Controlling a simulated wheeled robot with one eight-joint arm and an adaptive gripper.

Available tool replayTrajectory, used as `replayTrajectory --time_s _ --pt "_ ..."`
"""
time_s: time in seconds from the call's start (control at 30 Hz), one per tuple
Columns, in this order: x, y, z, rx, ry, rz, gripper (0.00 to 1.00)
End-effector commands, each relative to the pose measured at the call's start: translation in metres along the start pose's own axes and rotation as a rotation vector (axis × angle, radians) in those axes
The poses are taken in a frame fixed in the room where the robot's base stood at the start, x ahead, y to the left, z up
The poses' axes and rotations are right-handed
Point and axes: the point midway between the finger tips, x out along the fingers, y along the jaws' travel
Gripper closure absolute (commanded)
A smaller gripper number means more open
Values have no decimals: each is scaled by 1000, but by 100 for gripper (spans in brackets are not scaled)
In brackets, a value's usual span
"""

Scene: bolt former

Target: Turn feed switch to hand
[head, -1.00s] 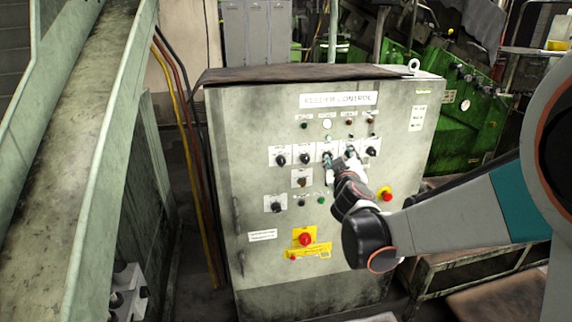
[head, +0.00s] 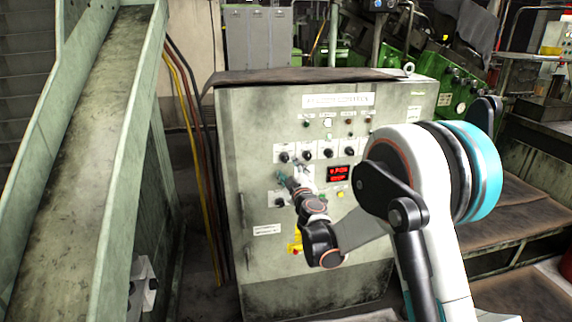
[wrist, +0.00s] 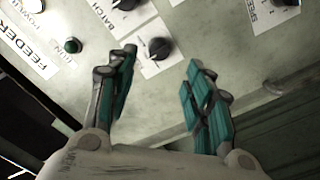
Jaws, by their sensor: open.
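The grey feeder control cabinet (head: 262,225) faces me with a row of black rotary switches. In the wrist view a black knob (wrist: 159,48) on a white plate sits just beyond my open fingertips; its label is too small or hidden to read. It appears to be the leftmost upper knob (head: 284,157) in the head view. The knob beside it (wrist: 122,4) carries a label that reads BATCH. My gripper (wrist: 163,68) is open and empty; the knob lies between its two teal fingers in the picture, with no visible contact. In the head view my gripper (head: 290,175) is before the panel's left side.
A lit red display (head: 337,173) is right of my gripper. A further knob (head: 280,202) sits lower left. A yellow-backed control (head: 296,246) is partly hidden by my arm. A sloping green-grey chute (head: 80,150) stands left of the cabinet, with cables between.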

Motion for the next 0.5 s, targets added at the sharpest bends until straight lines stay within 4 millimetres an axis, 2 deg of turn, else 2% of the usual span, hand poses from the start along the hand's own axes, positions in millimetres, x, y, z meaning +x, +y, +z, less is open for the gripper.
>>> replayTrajectory --time_s 0.03,0.2,0.33,0.5 --pt "11 -2 2 1 0 0 53" --pt "43 -1 2 1 0 0 53" --pt "62 -1 2 0 -1 0 53" --pt "75 0 1 0 -1 0 53"
